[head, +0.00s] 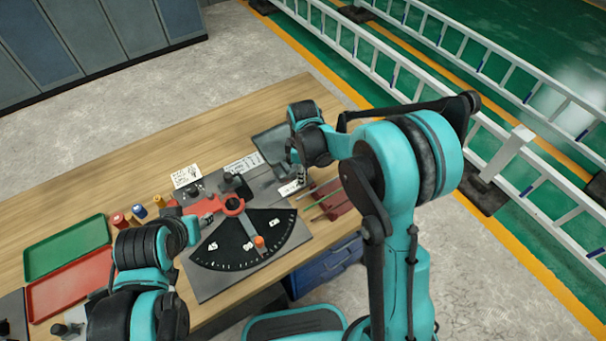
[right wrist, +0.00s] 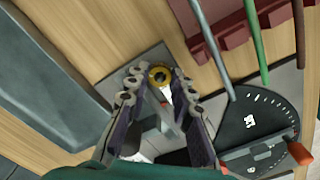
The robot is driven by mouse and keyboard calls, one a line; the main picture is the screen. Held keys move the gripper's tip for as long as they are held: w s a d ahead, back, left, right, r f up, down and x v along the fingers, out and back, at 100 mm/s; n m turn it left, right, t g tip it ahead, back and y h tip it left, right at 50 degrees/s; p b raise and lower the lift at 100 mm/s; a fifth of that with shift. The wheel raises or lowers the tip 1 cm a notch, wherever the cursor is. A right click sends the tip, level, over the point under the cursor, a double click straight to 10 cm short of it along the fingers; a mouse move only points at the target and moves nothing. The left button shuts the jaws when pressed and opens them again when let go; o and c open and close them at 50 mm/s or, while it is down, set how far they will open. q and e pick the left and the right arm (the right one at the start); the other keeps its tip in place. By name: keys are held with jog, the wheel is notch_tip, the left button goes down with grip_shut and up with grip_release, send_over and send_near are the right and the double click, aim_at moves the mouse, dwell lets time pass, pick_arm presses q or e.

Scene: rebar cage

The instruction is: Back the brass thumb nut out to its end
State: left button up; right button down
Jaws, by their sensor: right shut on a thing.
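The brass thumb nut (right wrist: 159,76) is a small yellow ring with a dark centre. In the right wrist view it sits between the fingertips of my right gripper (right wrist: 158,86), which is shut on it. A pale bar lies between the fingers just below the nut. In the head view my right gripper (head: 300,174) points down at the bench's right part, beside a white label, and the nut is too small to make out.
Green tray (head: 66,247) and red tray (head: 70,285) lie at the left.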

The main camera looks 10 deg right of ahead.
jog(key=shift+n, duration=0.6)
jog(key=c, duration=1.3)
grip_release()
notch_tip(320, 180, up, 12)
